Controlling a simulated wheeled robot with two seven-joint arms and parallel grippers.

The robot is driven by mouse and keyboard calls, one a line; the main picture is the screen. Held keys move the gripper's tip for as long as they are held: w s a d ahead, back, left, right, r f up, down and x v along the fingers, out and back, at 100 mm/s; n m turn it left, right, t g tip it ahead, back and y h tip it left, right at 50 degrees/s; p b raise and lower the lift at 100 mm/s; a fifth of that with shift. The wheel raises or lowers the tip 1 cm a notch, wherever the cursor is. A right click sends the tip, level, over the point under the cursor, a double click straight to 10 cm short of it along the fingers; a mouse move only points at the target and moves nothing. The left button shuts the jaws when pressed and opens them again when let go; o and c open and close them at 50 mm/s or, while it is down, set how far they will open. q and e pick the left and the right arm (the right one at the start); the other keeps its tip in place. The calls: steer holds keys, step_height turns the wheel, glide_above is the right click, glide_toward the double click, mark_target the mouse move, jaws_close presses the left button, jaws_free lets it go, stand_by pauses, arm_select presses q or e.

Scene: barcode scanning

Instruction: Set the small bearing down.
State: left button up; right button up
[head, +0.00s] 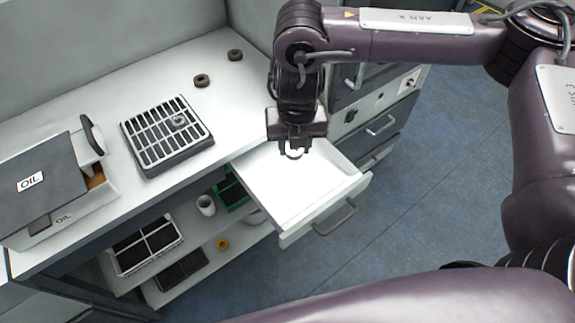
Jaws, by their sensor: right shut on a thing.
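My right gripper (292,148) points down above the open white drawer (275,178) under the worktop. It is shut on the small bearing (294,156), which shows as a thin ring at the fingertips. The ring is partly hidden by the fingers. The drawer floor beneath looks bare. I cannot tell how high the bearing is above it. My left gripper is out of view.
A dark slatted tray (160,152) with a metal ring (179,121) on it stands on the worktop. Two dark rings (202,80) lie behind. A grey OIL box (45,185) stands at left. Shelves below hold trays and a white cup (206,205).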

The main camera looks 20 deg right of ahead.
steer(key=n, duration=0.3)
steer(key=shift+a+r+n, duration=0.15)
steer(key=shift+a+n, duration=0.15)
steer(key=shift+n, duration=0.1)
steer(key=shift+s+f, duration=0.1)
steer(key=shift+f, duration=0.2)
steer(key=b, duration=0.3)
glide_above(290, 197)
steer(key=f, duration=1.5)
steer(key=shift+s+f, duration=0.25)
step_height(290, 197, down, 3)
steer(key=shift+s+f+b, duration=0.1)
steer(key=shift+b, duration=0.8)
steer(key=shift+f, duration=0.35)
steer(key=shift+f, duration=0.2)
steer(key=o, duration=1)
